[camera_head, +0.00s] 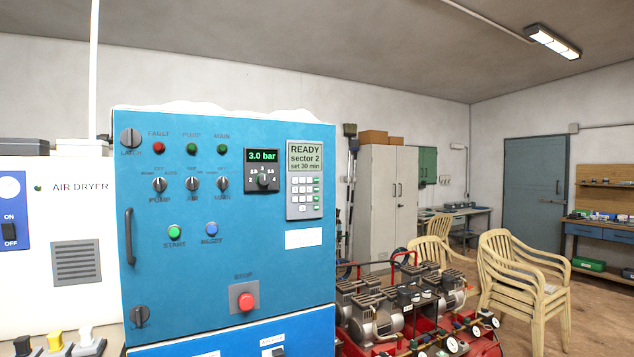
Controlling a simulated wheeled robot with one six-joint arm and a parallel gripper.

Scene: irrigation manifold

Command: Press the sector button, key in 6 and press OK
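The control panel with the keypad (304,198) is on the right part of a blue cabinet door (180,275). Its greenish display (305,157) reads "READY", "sector 2", "set 30 min". Below the display are small white keys in rows, with a column of green keys at their right. The key labels are too small to read, so I cannot tell which one is sector, 6 or OK. My gripper is not in view.
A pressure controller (263,171) reading "3.0 bar" sits left of the keypad. A red stop button (247,301) is lower on the door, and a handle (129,237) sticks out at its left. Red-framed compressors (410,310) and stacked chairs (525,265) stand right.

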